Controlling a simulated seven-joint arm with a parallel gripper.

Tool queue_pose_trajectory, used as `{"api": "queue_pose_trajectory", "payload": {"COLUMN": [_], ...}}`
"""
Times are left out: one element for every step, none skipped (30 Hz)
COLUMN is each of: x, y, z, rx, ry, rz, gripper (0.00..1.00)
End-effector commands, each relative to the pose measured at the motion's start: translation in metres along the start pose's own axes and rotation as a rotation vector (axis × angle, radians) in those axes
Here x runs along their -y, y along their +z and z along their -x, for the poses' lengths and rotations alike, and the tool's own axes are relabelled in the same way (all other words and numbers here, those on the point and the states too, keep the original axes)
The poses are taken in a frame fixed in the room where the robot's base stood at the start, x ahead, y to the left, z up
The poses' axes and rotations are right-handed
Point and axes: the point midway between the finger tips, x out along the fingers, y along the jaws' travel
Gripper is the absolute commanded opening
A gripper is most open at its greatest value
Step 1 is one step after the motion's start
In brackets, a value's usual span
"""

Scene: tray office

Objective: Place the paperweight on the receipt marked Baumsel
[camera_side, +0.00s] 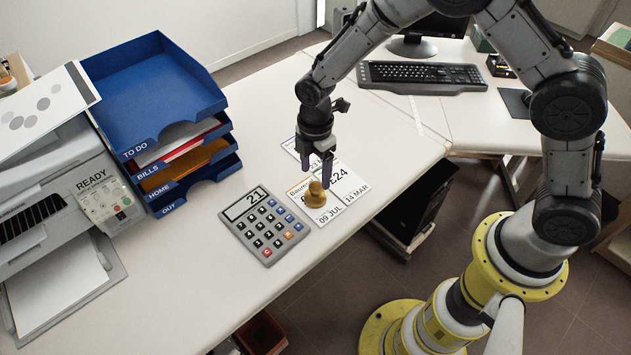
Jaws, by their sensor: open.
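The paperweight (314,196), a small brass-coloured knobbed piece, stands upright on the receipt (345,192) whose partly covered print begins "Baum". The receipt lies flat on the white desk, and the paperweight hides part of its print. My gripper (317,172) points down just above and behind the paperweight, fingers apart, with nothing seen between them. In this view its fingertips come close to the paperweight's top; I cannot tell whether they touch. A second receipt (290,148) lies behind, mostly hidden by my gripper.
A grey calculator (264,226) reading 21 lies left of the receipt. Blue stacked trays (150,75) labelled TO DO, BILLS, HOME and OUT stand at left, beside a printer (85,185). A keyboard (422,75) lies at the back. The desk's front edge runs close to the receipt.

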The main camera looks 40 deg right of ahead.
Motion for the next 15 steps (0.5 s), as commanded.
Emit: {"api": "queue_pose_trajectory", "payload": {"x": [-0.001, -0.001, -0.001, -0.001, -0.001, -0.001, -0.001, -0.001, -0.001, -0.001, -0.001, 0.0, 0.0, 0.0, 0.0], "y": [0.0, 0.0, 0.0, 0.0, 0.0, 0.0, 0.0, 0.0, 0.0, 0.0, 0.0, 0.0, 0.0, 0.0, 0.0], "z": [0.013, 0.019, 0.026, 0.032, 0.036, 0.043, 0.047, 0.051, 0.055, 0.057, 0.06, 0.062, 0.063, 0.064, 0.065], "rx": [-0.002, -0.001, -0.002, -0.001, -0.001, -0.001, -0.001, -0.001, -0.001, -0.001, -0.001, 0.0, 0.0, 0.0, 0.0], "ry": [0.006, 0.004, 0.005, 0.004, 0.004, 0.003, 0.003, 0.003, 0.002, 0.002, 0.002, 0.001, 0.001, 0.0, 0.0], "rz": [0.0, 0.0, 0.0, 0.0, 0.0, 0.0, 0.0, 0.0, 0.0, 0.0, 0.0, 0.0, 0.0, 0.0, 0.0], "gripper": [0.71, 0.71, 0.71, 0.71, 0.71, 0.71, 0.71, 0.71, 0.71, 0.71, 0.71, 0.71, 0.71, 0.71, 0.71]}}
